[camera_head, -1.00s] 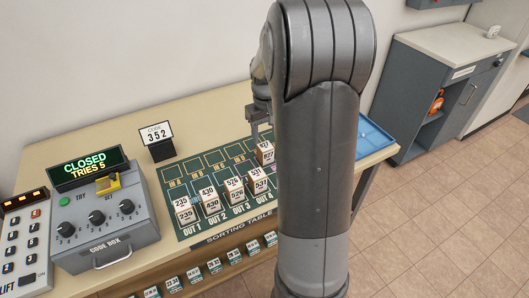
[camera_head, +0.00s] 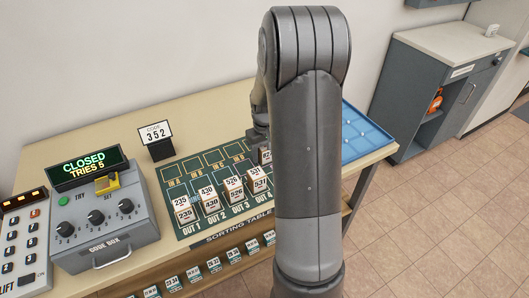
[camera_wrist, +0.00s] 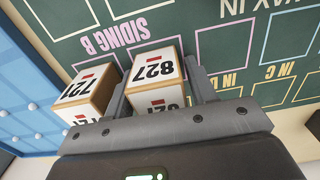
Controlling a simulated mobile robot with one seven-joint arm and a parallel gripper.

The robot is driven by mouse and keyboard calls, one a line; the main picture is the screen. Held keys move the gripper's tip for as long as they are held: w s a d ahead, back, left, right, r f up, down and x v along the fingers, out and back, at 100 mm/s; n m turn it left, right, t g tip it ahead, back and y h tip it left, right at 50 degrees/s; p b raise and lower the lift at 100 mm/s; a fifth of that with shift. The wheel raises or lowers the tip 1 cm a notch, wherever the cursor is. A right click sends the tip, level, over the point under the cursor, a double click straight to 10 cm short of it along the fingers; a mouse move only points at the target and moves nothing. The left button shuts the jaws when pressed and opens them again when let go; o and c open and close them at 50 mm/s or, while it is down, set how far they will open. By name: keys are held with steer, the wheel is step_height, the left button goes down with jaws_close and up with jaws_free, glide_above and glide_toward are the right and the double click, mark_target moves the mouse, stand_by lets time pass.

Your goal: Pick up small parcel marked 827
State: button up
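The small parcel marked 827 (camera_wrist: 152,68) is a white-topped box with brown sides, standing on the green sorting table (camera_head: 196,166). In the head view the parcel (camera_head: 266,155) is partly covered by my gripper. My gripper (camera_wrist: 160,72) is low over it in the wrist view, one finger on each side. A small gap shows between the parcel and the right finger, so the fingers look open around it. The left finger lies between it and the parcel marked 721 (camera_wrist: 88,90), which stands close by.
Parcels 235 (camera_head: 184,212), 430 (camera_head: 210,201), 526 (camera_head: 235,191) and 531 (camera_head: 258,180) stand in the OUT row. A blue tray (camera_head: 365,140) is at the right. The code box (camera_head: 105,220) and the code stand (camera_head: 157,140) are to the left.

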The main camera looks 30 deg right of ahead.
steer(key=c, duration=0.7)
steer(key=shift+r, duration=0.15)
steer(key=shift+c, duration=0.2)
